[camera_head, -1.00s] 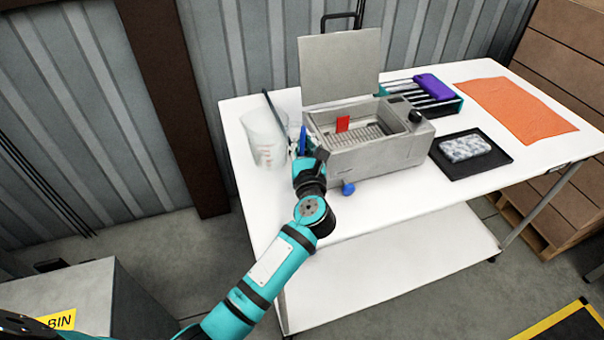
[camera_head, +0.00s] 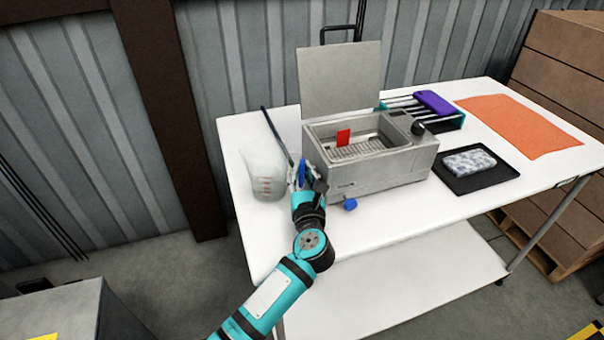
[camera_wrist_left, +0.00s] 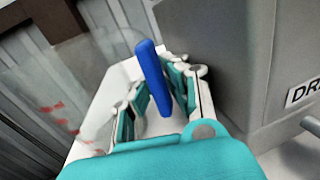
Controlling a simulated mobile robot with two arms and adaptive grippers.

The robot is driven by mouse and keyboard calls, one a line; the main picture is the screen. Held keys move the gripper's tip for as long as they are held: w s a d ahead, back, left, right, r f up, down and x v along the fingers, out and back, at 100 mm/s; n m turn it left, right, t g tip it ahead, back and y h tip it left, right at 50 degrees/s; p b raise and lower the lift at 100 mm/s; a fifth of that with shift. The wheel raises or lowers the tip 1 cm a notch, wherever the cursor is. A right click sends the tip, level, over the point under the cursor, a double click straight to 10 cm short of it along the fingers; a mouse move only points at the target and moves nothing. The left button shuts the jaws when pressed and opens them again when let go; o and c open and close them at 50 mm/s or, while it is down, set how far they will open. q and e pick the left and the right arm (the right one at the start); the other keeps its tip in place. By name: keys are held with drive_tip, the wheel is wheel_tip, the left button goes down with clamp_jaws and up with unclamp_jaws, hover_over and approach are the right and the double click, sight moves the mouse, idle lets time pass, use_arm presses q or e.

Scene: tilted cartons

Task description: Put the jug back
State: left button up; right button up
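The jug (camera_head: 264,174) is translucent with red marks and a blue handle (camera_head: 302,173). In the head view it is at the left end of the white table (camera_head: 393,207), left of the grey bath, and looks slightly tilted. I cannot tell whether its base touches the table. My left gripper (camera_head: 306,184) is at the handle, with its fingers on both sides. In the left wrist view the handle (camera_wrist_left: 153,75) stands between the gripper's fingers (camera_wrist_left: 158,98), and the jug's clear wall (camera_wrist_left: 65,100) shows at the left. My right gripper is not in view.
The grey bath (camera_head: 380,175), lid raised, stands close right of my gripper, with a red piece inside and a blue knob (camera_head: 350,204) in front. A dark rod (camera_head: 275,135) leans behind the jug. A rack, black tray (camera_head: 480,181) and orange mat (camera_head: 520,125) lie farther right.

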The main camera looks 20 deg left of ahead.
use_arm(q)
drive_tip(key=shift+r, duration=0.3)
drive_tip(key=v, duration=0.5)
drive_tip(key=b+v, duration=0.1)
drive_tip(key=v, duration=0.5)
drive_tip(key=shift+s+f, duration=0.2)
drive_tip(key=shift+f, duration=0.05)
drive_tip(key=shift+s+d+r, duration=0.1)
drive_tip(key=shift+s+d, duration=0.05)
drive_tip(key=shift+s, duration=0.15)
